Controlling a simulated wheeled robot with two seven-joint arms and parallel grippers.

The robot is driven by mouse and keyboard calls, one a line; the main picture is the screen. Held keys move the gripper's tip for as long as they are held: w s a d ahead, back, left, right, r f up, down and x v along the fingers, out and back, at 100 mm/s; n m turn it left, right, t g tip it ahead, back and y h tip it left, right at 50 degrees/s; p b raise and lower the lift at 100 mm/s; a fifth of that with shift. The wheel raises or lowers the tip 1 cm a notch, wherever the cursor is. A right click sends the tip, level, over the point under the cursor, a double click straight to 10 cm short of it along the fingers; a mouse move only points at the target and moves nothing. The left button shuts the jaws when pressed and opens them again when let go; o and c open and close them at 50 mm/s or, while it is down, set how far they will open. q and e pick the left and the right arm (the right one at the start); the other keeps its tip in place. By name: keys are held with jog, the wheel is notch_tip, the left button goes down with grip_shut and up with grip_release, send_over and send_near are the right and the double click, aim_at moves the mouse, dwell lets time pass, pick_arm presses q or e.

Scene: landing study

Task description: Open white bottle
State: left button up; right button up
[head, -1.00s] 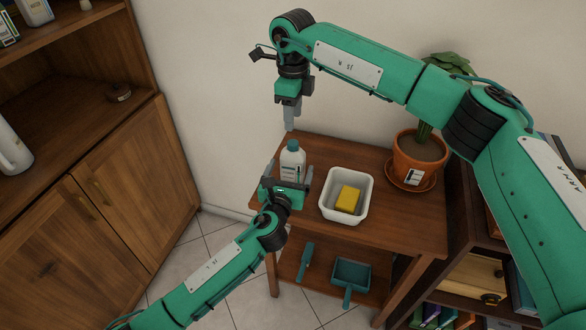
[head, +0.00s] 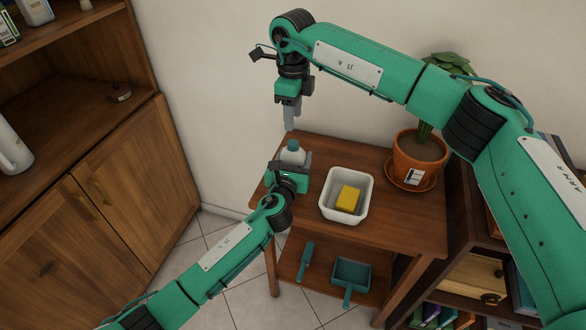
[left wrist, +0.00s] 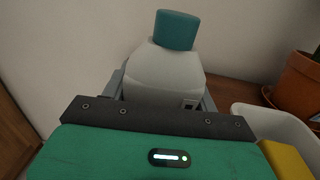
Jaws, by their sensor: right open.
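The white bottle (head: 291,155) with a teal cap (head: 293,145) stands upright at the left end of the wooden table. My left gripper (head: 298,165) is at the bottle's near side, level with its body. In the left wrist view the bottle (left wrist: 165,78) sits between the two fingers, with its cap (left wrist: 176,30) above them. The fingers are partly hidden, and I cannot tell whether they press on it. My right gripper (head: 289,118) points down, open and empty, above and behind the bottle, apart from the cap.
A white tub (head: 327,208) with a yellow sponge (head: 348,198) stands right of the bottle. A potted plant (head: 417,165) is at the table's back right. A dustpan (head: 351,273) and a brush (head: 306,262) lie on the lower shelf. The wall is close behind.

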aim_at(293, 142)
pick_arm(q)
grip_shut()
pick_arm(e)
jog(key=m, duration=1.9)
jog(key=shift+m, duration=0.3)
jog(key=m, duration=0.7)
jog(key=shift+f, duration=0.35)
notch_tip(293, 142, down, 7)
jog(key=shift+f, duration=0.15)
